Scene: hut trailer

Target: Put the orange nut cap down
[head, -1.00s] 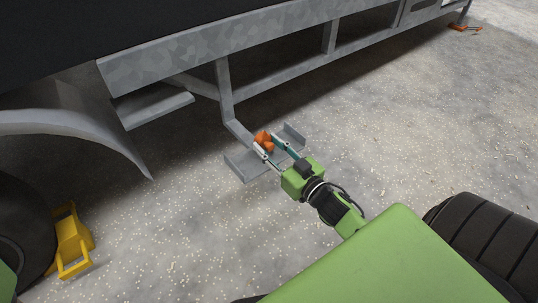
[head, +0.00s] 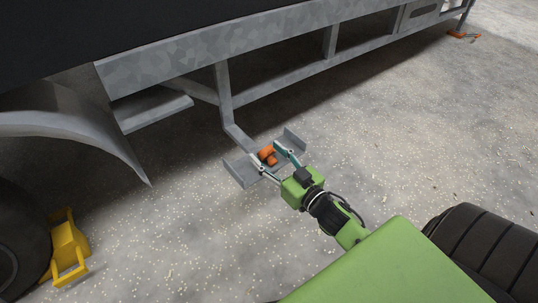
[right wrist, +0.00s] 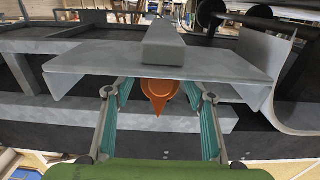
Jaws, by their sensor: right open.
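The orange nut cap (head: 267,154) is at the grey metal step bracket (head: 239,171) under the trailer frame. It appears to rest on the bracket's flat middle, between its two raised ends. My right gripper (head: 267,150) is open, with one finger on each side of the cap. In the right wrist view the cap (right wrist: 158,88) sits between the two spread fingers, its pointed end towards the camera. Gaps show between it and both fingers. The bracket plate (right wrist: 85,67) lies across the picture just above it. My left gripper is not in view.
The trailer's grey side rail (head: 220,48) runs above the bracket, with an upright post (head: 223,88) close behind it. A yellow wheel chock (head: 70,248) stands by the wheel at left. Small orange items (head: 462,35) lie far right. The concrete floor in front is clear.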

